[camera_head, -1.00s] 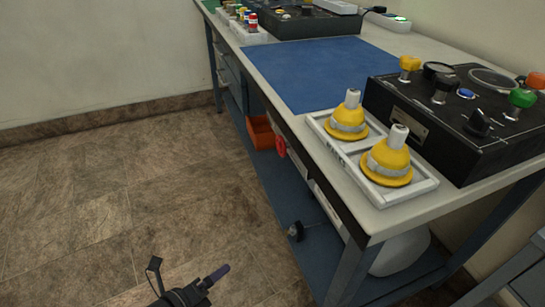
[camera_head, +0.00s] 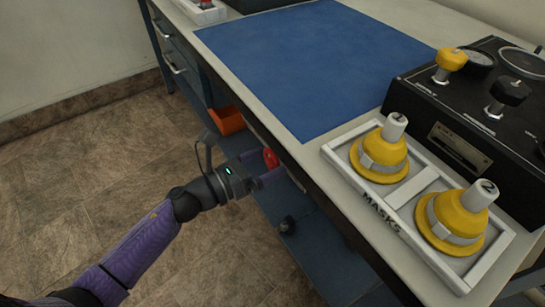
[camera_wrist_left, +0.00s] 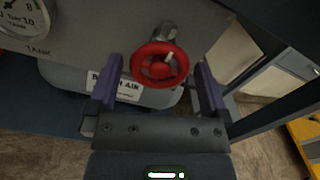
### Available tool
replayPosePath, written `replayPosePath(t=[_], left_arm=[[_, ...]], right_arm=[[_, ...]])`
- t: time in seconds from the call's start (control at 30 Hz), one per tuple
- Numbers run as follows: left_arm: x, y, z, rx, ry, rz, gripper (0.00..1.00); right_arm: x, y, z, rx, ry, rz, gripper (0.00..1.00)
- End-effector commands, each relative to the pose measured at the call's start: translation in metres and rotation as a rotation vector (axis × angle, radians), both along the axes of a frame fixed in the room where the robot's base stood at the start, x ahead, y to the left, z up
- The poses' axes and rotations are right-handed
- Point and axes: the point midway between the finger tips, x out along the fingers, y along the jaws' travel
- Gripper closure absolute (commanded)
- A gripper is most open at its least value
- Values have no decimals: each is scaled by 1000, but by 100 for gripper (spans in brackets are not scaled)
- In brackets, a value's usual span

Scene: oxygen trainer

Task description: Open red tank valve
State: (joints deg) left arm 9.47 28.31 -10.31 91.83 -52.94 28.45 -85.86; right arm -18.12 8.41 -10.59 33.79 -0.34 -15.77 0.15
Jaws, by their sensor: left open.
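The red tank valve (camera_wrist_left: 160,64) is a round handwheel under the bench edge, ahead of my left gripper in the left wrist view. It also shows as a small red shape (camera_head: 270,158) in the head view. My left gripper (camera_wrist_left: 158,85) is open, with one purple finger on each side of the wheel. I cannot tell whether the fingers touch it. A pale tank with a partly covered label (camera_wrist_left: 128,86) lies behind and below the valve. My right gripper is not in view.
The workbench carries a blue mat (camera_head: 310,65), a white tray (camera_head: 402,212) with two yellow masks, and a black control panel (camera_head: 465,105). An orange bin (camera_head: 226,121) sits on the lower shelf. A tank gauge (camera_wrist_left: 22,17) is beside the valve. Floor at left is clear.

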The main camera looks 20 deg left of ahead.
Motion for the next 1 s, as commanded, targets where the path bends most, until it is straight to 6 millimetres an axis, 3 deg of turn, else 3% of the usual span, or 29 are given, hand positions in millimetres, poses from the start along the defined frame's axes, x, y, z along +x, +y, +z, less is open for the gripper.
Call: replayPosePath(t=[0.17, 0.43, 0.8, 1.0], left_arm=[[14, -10, 0, 0, 0, 1, 0], [15, -12, 0, 0, 1, 0, 0], [15, -12, 0, -1, 1, 1, 76], [15, -12, 0, -10, 9, 0, 79]], right_arm=[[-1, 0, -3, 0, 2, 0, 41], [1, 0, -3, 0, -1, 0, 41], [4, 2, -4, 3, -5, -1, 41], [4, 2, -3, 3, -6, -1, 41]])
